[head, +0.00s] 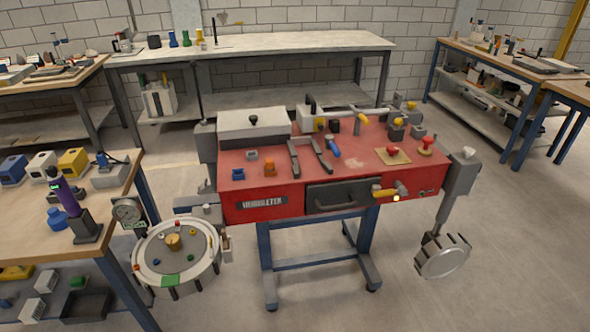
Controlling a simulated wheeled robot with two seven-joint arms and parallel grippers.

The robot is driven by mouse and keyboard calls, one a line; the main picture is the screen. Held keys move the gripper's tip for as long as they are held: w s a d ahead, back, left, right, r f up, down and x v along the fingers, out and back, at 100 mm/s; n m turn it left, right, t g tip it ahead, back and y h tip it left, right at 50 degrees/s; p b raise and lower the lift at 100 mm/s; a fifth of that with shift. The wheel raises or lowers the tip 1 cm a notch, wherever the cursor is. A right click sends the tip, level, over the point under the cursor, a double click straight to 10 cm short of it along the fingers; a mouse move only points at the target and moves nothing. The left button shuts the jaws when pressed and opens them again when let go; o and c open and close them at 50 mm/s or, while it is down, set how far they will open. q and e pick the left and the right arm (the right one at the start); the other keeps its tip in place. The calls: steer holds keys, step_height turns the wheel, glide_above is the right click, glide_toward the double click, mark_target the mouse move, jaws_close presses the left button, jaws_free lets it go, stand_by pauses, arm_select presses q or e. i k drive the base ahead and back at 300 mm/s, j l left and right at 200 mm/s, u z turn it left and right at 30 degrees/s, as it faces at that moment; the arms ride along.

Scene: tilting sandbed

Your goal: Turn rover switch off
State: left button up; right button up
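A red bench unit (262,205) on a blue frame stands in the middle of the head view. No part is clearly marked as a rover switch, so I cannot tell which one it is. A small dark round fitting (422,193) is on the front face at the right. A yellow-handled part (385,193) sticks out beside the dark drawer front (337,195). Neither of my grippers shows.
A round white-rimmed tray (141,272) with small coloured pieces is at the front left, beside a gauge (128,211). A toothed grey disc (443,257) hangs low at the right. A wooden bench (30,217) stands at left. Floor at the front right is clear.

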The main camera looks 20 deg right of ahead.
mark_target(393, 149)
steer(key=i+l, duration=0.2)
steer(key=l, duration=0.2)
steer(key=i+l+z, duration=0.1)
steer(key=i+l, duration=0.35)
steer(key=l, duration=0.25)
steer(key=z, duration=0.05)
